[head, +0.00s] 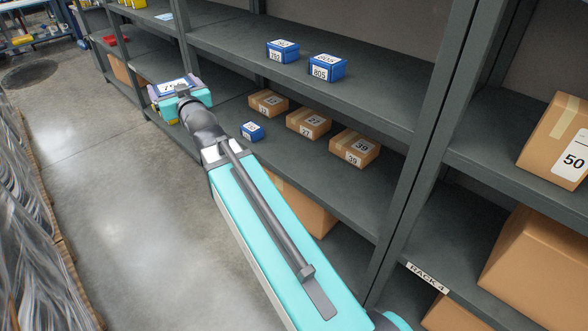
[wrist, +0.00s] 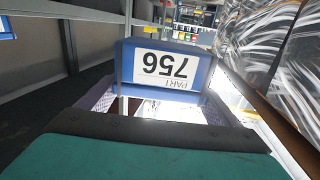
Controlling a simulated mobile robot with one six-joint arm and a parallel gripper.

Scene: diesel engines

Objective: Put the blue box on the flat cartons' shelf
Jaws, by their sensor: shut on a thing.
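My gripper (head: 174,90) is at the end of my outstretched arm, over the aisle edge of the rack at upper left. It is shut on a blue box (head: 180,82). The flat cartons (head: 308,122), brown and several, stand on the middle shelf (head: 345,185), to the right of my gripper. A small blue box (head: 252,131) stands on that same shelf, left of the cartons. My arm hides part of the shelf's front.
Two blue boxes, one (head: 283,51) and one marked 805 (head: 327,68), stand on the shelf above. A rack upright (head: 430,130) separates the right bay, holding a carton marked 50 (head: 560,145). Wrapped goods (head: 25,220) line the aisle's left. Bare shelf shows right of the cartons.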

